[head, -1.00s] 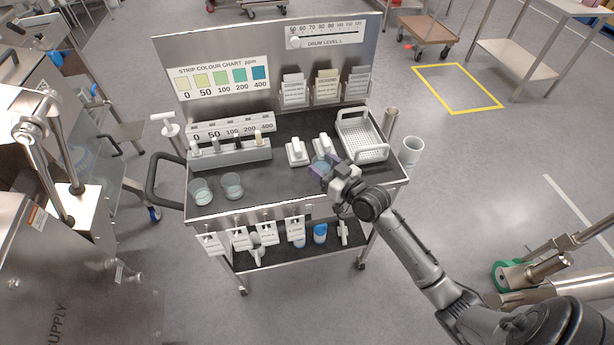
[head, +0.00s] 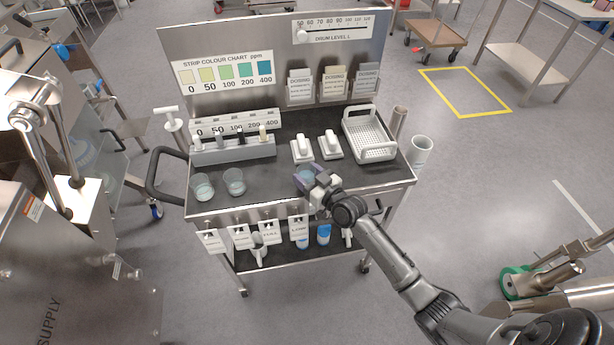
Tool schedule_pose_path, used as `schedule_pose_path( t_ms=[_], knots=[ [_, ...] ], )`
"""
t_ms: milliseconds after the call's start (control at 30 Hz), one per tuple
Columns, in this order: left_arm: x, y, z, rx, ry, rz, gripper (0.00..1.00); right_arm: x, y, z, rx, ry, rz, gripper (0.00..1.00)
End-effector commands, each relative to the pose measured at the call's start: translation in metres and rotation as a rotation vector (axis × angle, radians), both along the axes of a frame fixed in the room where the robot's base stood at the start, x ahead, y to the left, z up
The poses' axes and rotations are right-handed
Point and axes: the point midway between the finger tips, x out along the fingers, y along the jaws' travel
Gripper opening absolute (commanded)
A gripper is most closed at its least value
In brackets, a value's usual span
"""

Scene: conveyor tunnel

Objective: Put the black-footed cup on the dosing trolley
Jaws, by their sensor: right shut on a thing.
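My right gripper (head: 306,181) is shut on a clear cup with a bluish tint (head: 307,171) over the front right part of the dosing trolley (head: 270,190). The fingers hide most of this cup; I cannot see its foot or tell whether it touches the top. Two more clear cups, one at the front left corner (head: 203,187) and one beside it (head: 235,182), stand on the dark trolley top. Their foot colour is too small to tell. My left gripper is not in view.
Behind stand a strip holder (head: 233,151), two white-handled blocks (head: 302,150) (head: 330,146) and a white basket (head: 369,135). A white cup-like container (head: 420,152) is at the trolley's right side. The dark top between the clear cups and my gripper is clear.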

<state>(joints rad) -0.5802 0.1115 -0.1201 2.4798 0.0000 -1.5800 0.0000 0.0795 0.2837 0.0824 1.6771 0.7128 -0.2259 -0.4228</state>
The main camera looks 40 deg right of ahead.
Motion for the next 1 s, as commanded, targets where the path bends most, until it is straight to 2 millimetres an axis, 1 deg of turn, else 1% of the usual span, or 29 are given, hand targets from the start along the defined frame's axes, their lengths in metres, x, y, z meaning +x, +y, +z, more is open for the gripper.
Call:
schedule_pose_path(
  t_ms=[167, 333, 367, 600, 800, 900, 1000],
  knots=[
    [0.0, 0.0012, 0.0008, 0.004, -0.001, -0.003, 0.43, 0.0001, -0.0001, 0.0014, 0.0, -0.002, 0.0, 0.12],
    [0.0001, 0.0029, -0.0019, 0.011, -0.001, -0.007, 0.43, 0.0001, 0.0, -0.0026, 0.0, -0.001, 0.0, 0.12],
    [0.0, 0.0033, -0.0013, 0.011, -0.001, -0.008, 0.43, 0.0001, 0.0, -0.0019, 0.0, -0.001, 0.0, 0.57],
    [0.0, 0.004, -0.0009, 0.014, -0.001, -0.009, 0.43, 0.0, 0.0, -0.0015, 0.0, -0.001, 0.0, 0.8],
    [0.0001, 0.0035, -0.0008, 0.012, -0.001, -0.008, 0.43, 0.0, 0.0001, -0.0013, 0.0, -0.001, 0.0, 0.8],
    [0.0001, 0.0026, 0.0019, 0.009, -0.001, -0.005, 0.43, 0.0001, 0.0, 0.0026, 0.001, -0.002, 0.0, 0.8],
    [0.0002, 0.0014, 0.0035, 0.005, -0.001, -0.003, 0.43, -0.0089, -0.0006, 0.0017, 0.0, 0.0, 0.0, 0.8]
  ],
)
